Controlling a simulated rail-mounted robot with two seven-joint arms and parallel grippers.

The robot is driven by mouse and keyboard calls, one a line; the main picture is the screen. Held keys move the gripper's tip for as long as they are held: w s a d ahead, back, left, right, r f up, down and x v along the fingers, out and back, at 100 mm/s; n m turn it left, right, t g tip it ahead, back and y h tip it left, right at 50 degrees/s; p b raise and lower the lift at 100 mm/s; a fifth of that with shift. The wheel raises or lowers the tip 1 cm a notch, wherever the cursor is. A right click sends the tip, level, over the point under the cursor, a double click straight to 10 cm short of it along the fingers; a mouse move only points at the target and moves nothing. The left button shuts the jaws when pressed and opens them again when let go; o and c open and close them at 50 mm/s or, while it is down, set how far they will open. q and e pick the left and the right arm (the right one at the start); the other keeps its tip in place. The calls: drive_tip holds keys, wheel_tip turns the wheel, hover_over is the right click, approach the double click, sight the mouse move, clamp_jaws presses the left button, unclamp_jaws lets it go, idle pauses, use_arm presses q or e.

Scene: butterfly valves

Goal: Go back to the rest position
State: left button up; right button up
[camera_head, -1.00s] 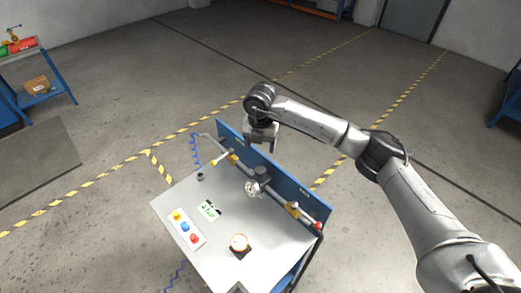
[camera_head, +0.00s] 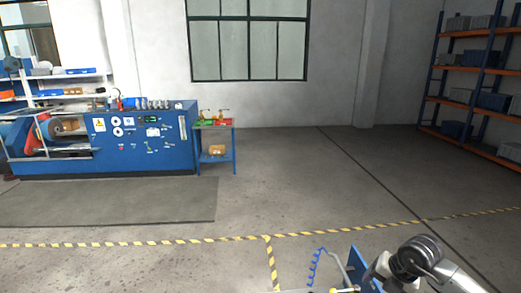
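My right arm's wrist (camera_head: 415,258) shows at the bottom right. It is beside the top of the valve bench's blue back panel (camera_head: 358,268), and its fingers cannot be made out clearly. A bent grey pipe (camera_head: 343,272) and a blue coiled hose (camera_head: 314,268) rise at the bench's left end. The rest of the bench and its valves are below the picture. My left gripper is not in view.
A blue machine (camera_head: 150,140) stands at the back left beside a small blue cart (camera_head: 216,160). Orange and blue shelving (camera_head: 470,85) stands at the right. A dark mat (camera_head: 110,207) and yellow-black floor stripes (camera_head: 130,243) lie on open floor.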

drive_tip(key=w+a+r+n+t+y, duration=0.45)
drive_tip(key=a+r+t+y, duration=0.55)
drive_tip(key=r, duration=0.5)
drive_tip(key=s+d+r+m+t+h, duration=0.1)
drive_tip(key=s+r+m+t+h, duration=0.2)
drive_tip(key=r+m+t+h, duration=0.5)
drive_tip(key=s+d+r+m+t+h, duration=0.25)
drive_tip(key=r+m+t+h, duration=0.2)
drive_tip(key=r+m, duration=0.65)
drive_tip(key=s+a+f+m+g, duration=0.1)
drive_tip(key=s+f+m+g, duration=0.3)
drive_tip(key=f, duration=0.6)
drive_tip(key=s+a+f+m+g, duration=0.2)
drive_tip(key=s+f+g, duration=0.3)
drive_tip(key=f, duration=0.4)
drive_tip(key=s+a+f+m+g, duration=0.1)
drive_tip(key=s+f+m+g, duration=0.35)
drive_tip(key=f, duration=0.55)
drive_tip(key=s+a+f+m+g, duration=0.15)
drive_tip(key=s+f+g, duration=0.75)
drive_tip(key=s+f, duration=1.7)
wheel_tip(320, 180, up, 16)
drive_tip(key=p, duration=1.5)
drive_tip(key=shift+s+d, duration=0.25)
drive_tip(key=shift+s, duration=0.05)
